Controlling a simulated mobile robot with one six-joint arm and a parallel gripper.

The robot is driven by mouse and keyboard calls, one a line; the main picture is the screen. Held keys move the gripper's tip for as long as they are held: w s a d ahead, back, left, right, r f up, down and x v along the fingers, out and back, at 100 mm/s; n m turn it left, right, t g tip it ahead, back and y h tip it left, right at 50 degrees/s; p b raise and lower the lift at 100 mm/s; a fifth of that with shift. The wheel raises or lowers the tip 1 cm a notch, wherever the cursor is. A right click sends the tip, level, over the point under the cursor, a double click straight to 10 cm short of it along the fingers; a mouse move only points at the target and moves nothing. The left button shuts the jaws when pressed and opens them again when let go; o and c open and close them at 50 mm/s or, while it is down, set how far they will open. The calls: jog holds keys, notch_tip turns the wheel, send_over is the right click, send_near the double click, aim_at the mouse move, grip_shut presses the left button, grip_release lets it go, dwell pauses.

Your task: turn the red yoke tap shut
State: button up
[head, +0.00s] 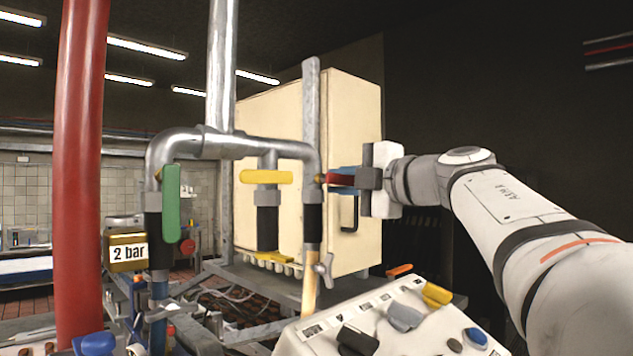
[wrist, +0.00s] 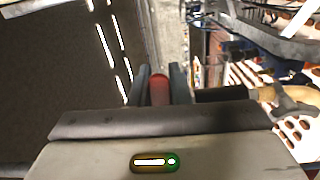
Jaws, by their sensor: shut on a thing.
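The red yoke tap's handle (head: 338,180) sticks out to the right from the right-hand vertical pipe (head: 313,205), roughly level and crosswise to it. My gripper (head: 352,179) reaches in from the right and is shut on this handle. In the wrist view the red handle (wrist: 158,88) lies between the two dark fingers (wrist: 160,84). The fingers hide part of the handle in both views.
A yellow tap handle (head: 264,177) lies level on the middle pipe. A green handle (head: 171,204) hangs upright on the left pipe. A cream cabinet (head: 352,115) stands close behind. A control panel (head: 378,325) with knobs sits below. A thick red pipe (head: 78,170) stands at left.

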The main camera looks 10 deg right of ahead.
jog(key=shift+r+n, duration=0.2)
jog(key=shift+n, duration=0.3)
grip_shut()
jog(key=o, duration=0.8)
grip_release()
jog(key=shift+s, duration=0.1)
jog(key=b+v, duration=0.1)
jog(key=v, duration=0.6)
jog(key=shift+s+d+b, duration=0.25)
jog(key=shift+b, duration=0.15)
jog(key=shift+f, duration=0.1)
